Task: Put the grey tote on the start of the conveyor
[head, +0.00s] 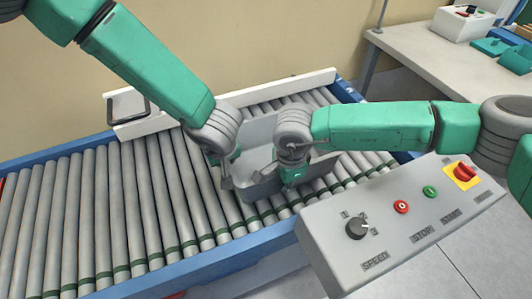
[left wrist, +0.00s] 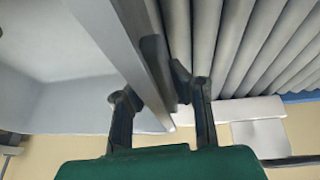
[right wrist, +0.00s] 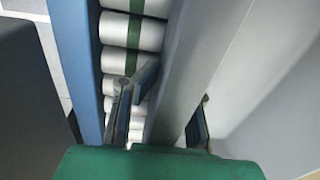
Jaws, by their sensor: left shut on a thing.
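The grey tote (head: 262,133) is over the conveyor rollers, between my two grippers, upright or nearly so. I cannot tell whether its base touches the rollers. My left gripper (head: 226,181) is shut on the tote's left wall; the left wrist view shows that wall (left wrist: 120,45) between the fingers. My right gripper (head: 292,178) is at the tote's right side. In the right wrist view its fingers stand on either side of the tote wall (right wrist: 190,75); how firmly they press is unclear. The visible tote interior looks empty. The roller conveyor (head: 185,270) has blue side rails.
A grey control box (head: 400,225) with a knob and buttons stands at the near right, close to my right forearm. A white guide rail (head: 160,125) and a dark-framed plate (head: 127,106) line the conveyor's far side. A table (head: 420,50) stands at back right. The left rollers are clear.

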